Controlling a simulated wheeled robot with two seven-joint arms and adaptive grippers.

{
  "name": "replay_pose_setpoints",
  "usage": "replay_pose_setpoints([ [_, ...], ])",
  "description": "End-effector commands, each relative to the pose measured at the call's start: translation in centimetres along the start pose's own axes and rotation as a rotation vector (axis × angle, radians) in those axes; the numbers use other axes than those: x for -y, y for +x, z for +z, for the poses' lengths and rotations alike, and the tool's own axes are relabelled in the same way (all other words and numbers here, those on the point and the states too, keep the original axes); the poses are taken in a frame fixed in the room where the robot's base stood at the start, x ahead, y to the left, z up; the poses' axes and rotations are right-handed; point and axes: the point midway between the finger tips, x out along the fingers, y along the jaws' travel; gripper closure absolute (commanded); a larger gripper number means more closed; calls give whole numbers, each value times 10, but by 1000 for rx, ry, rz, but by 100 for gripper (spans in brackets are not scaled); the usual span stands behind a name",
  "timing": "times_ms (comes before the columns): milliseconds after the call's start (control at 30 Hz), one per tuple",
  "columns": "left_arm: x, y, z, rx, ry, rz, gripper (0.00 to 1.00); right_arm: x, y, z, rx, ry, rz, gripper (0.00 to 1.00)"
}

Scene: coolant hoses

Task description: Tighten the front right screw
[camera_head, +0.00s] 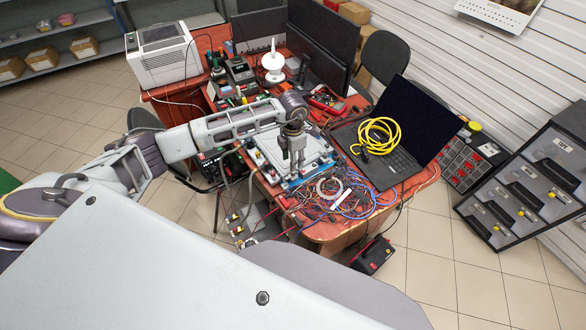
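A white-and-grey plate-like unit (266,146) with a blue front edge sits on the red-brown table, with small fittings along its sides. My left arm reaches in from the left over this unit. My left gripper (296,172) points down over the front right part of the unit. Its fingers are small and close to the unit; I cannot tell if they touch it or hold anything. The front right screw cannot be made out; the gripper may hide it. My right gripper is not in view.
A tangle of cables (335,197) lies right in front of the unit. A laptop (408,135) with a coiled yellow cable (376,136) stands to the right. Monitors (323,45), a white printer-like box (163,56) and tools crowd the back. A red-black box (371,255) is on the floor.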

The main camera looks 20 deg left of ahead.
Motion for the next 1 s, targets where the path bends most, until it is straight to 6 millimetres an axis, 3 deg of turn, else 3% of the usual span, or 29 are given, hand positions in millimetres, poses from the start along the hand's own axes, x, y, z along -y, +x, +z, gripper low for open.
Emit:
replay_pose_setpoints([
  [500, 1, 60, 0, -1, -1, -1, 61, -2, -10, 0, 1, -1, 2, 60],
  [967, 0, 68, 0, 0, 0, 0, 61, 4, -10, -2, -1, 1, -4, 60],
  [1000, 0, 68, 0, 0, 0, 0, 66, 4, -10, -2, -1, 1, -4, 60],
])
